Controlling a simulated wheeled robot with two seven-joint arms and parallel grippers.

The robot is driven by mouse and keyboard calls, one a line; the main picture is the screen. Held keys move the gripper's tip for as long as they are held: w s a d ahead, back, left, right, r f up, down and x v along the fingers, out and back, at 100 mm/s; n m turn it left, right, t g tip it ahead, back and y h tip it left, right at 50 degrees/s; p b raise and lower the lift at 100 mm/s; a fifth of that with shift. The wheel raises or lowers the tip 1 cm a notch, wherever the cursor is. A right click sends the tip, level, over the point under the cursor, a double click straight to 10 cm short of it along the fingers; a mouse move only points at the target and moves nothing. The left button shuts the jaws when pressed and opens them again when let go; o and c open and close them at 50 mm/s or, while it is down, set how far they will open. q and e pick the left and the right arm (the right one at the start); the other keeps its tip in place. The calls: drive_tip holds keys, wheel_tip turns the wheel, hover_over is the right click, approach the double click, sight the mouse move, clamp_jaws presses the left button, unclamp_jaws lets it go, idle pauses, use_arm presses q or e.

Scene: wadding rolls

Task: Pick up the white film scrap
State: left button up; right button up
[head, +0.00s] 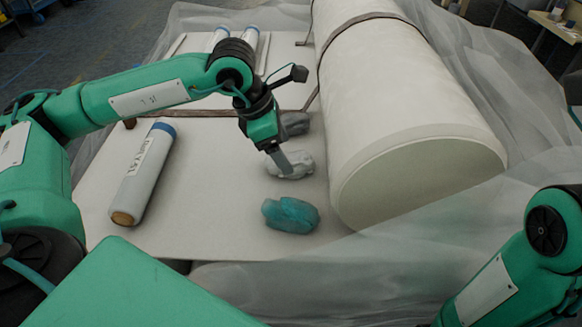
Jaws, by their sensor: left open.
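The white film scrap (296,165) is a crumpled pale lump on the light board, left of the big white roll. My left gripper (281,163) reaches down over it from the upper left, with its fingertips at the scrap's left part. The gripper is open; whether the fingers touch the scrap I cannot tell. The gripper hides part of the scrap. My right arm shows at the lower right, but its gripper is out of view.
A teal crumpled scrap (290,214) lies just in front, and a grey scrap (294,123) just behind. A blue-capped grey roll (145,173) lies to the left. Bare board (215,200) lies between.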

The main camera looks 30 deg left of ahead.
sight(287, 156)
use_arm(q)
drive_tip(key=b+x, duration=0.2)
drive_tip(key=x, duration=0.1)
drive_tip(key=shift+w+f, duration=0.1)
drive_tip(key=shift+f, duration=0.25)
drive_tip(key=shift+r, duration=0.1)
drive_tip(key=c, duration=1)
drive_tip(key=shift+c, duration=0.2)
